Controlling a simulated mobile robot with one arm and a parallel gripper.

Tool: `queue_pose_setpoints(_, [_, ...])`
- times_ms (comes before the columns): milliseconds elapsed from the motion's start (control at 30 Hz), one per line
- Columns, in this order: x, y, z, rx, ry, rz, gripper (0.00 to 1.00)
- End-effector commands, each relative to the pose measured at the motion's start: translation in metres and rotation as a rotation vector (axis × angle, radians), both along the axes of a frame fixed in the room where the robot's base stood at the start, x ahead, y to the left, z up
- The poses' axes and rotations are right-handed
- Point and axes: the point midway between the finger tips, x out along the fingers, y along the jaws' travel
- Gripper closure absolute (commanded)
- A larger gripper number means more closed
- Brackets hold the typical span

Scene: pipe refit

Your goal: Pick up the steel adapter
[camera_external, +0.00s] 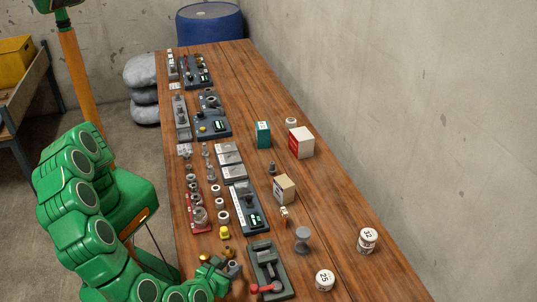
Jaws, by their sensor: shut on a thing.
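My gripper (222,268) is low over the near left part of the wooden workbench, at the end of my green arm. It is shut on a small grey metal piece (234,268), which looks like the steel adapter. The piece shows at the right side of the fingertips. The fingers hide part of it, and I cannot tell whether it touches the bench.
A dark vise with a red handle (267,270) stands just right of my gripper. Brass fittings (224,253) and a yellow piece (224,232) lie just beyond. Rows of metal fittings run along the left edge.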

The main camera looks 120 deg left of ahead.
Motion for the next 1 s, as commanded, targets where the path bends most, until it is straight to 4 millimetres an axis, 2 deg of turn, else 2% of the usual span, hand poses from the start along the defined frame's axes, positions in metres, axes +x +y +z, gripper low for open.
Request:
queue_pose_setpoints(100, [-0.002,0.0,0.017,0.0,-0.001,0.0,0.96])
queue_pose_setpoints(567, [-0.051,-0.002,0.074,0.0,-0.001,0.0,0.96])
queue_pose_setpoints(800, [-0.093,-0.003,0.093,0.001,0.0,0.0,0.96])
queue_pose_setpoints(1000, [-0.12,-0.004,0.104,0.002,0.002,0.0,0.96])
